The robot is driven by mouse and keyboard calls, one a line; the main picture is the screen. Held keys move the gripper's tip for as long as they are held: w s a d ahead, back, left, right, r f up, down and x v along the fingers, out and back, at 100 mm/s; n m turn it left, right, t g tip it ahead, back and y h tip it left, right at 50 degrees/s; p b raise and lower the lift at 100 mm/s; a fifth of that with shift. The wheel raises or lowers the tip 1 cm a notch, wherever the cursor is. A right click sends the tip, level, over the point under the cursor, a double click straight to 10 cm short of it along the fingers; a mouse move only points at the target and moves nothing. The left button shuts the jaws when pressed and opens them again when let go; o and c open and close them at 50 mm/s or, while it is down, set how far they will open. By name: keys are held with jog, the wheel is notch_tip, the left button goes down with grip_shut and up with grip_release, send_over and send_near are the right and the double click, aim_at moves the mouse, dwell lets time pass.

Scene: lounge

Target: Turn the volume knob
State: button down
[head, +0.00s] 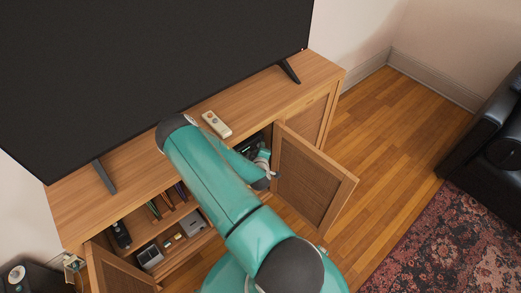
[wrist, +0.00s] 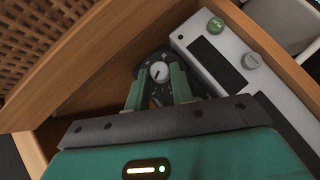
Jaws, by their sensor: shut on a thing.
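A round silver-grey knob (wrist: 160,72) with a pale mark sits on a dark device (wrist: 150,58) inside the cabinet. My gripper (wrist: 160,76) has its two green fingers on either side of this knob, shut on it. In the head view my gripper (head: 265,160) reaches into the right compartment, beside the open door, and the knob is hidden there. A silver device (wrist: 225,62) stands right next to the dark one. It carries a green knob (wrist: 215,25) and a grey knob (wrist: 250,60), both clear of my fingers.
The open woven door (head: 312,180) stands close to the right of my gripper. Wooden floor (head: 385,130) lies free to the right.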

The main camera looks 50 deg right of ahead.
jog(key=c, duration=1.2)
grip_release()
jog(key=v, duration=1.3)
jog(key=shift+s+a+r, duration=0.15)
jog(key=shift+a+r, duration=0.05)
jog(key=shift+a, duration=0.15)
